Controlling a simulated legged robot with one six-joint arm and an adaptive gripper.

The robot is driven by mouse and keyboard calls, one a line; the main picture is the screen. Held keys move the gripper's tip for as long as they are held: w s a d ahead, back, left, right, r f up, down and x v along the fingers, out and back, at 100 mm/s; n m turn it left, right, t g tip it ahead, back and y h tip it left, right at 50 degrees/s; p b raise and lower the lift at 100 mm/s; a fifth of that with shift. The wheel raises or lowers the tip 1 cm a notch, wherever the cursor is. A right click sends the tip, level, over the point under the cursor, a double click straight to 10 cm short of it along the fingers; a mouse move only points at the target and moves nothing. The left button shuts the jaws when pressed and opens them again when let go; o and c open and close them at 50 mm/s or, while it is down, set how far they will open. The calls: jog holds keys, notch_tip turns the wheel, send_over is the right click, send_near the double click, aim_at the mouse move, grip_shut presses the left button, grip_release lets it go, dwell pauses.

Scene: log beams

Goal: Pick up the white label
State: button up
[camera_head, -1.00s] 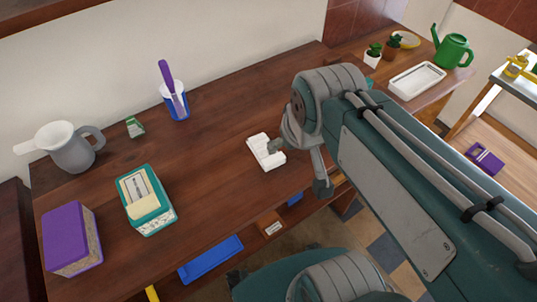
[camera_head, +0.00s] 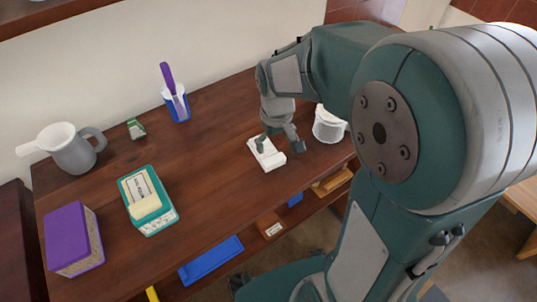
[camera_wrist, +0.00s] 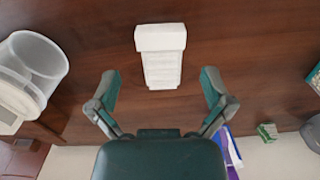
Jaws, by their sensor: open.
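The white label (camera_head: 266,154) is a small, blocky white piece with a wider end, lying flat on the brown wooden table (camera_head: 215,170). It also shows in the wrist view (camera_wrist: 161,60), at top centre, wide end uppermost. My gripper (camera_head: 280,144) is just above the table over the label's right side in the head view, covering a little of it. In the wrist view my gripper (camera_wrist: 160,80) has its two fingers spread wide, one on each side of the label's lower end, with nothing between them held. Whether a finger touches the label cannot be told.
A white pot (camera_head: 328,125) stands close right of my gripper; it also shows in the wrist view (camera_wrist: 42,55). Farther left are a teal box (camera_head: 160,221), a purple box (camera_head: 70,250), a grey jug (camera_head: 70,152) and a blue-white cup (camera_head: 179,108). Table between is clear.

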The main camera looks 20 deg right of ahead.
aim_at(274, 160)
notch_tip(274, 160, down, 8)
jog(key=shift+r, duration=0.1)
jog(key=c, duration=0.6)
